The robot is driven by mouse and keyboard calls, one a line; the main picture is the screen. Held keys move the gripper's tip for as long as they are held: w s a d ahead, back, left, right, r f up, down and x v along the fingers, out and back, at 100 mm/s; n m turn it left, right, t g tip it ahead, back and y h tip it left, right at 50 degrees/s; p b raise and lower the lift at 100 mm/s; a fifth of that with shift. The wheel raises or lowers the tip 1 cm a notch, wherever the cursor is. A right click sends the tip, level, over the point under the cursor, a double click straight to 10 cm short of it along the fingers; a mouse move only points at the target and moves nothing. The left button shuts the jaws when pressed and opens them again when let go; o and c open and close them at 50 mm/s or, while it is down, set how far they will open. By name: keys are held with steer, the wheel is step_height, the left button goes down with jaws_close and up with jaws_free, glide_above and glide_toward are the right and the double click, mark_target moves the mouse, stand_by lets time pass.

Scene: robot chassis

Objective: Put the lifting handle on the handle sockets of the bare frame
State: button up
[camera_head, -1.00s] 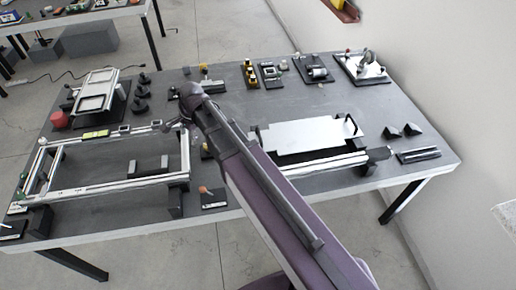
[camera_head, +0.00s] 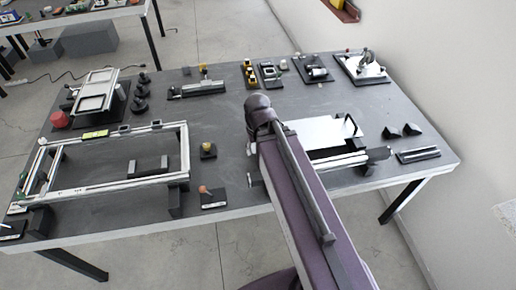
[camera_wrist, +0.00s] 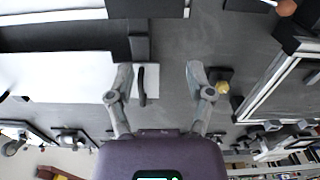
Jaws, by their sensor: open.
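The bare frame (camera_head: 118,183), an open rectangle of silver rails, stands on black blocks at the left of the table. Two small square fittings on its far rail (camera_head: 140,126) look like sockets. In the wrist view a corner of the frame (camera_wrist: 262,95) is at the right. My gripper (camera_wrist: 158,75) is open, fingers spread over the grey tabletop; the head view hides its fingers behind my arm. A thin dark upright piece (camera_wrist: 141,86) at the white plate's edge lies between the fingers, nearer the left one. I cannot tell which piece is the lifting handle.
The white plate (camera_head: 318,131) with a black arch (camera_head: 350,126) lies right of my arm. A yellow-topped block (camera_head: 208,149) and an orange-knobbed stand (camera_head: 211,197) are near the frame. A silver bar on a black base (camera_head: 197,90) and several small fixtures line the back.

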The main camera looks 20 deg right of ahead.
steer(key=shift+d, duration=0.1)
steer(key=shift+o, duration=0.6)
steer(key=shift+c, duration=1.4)
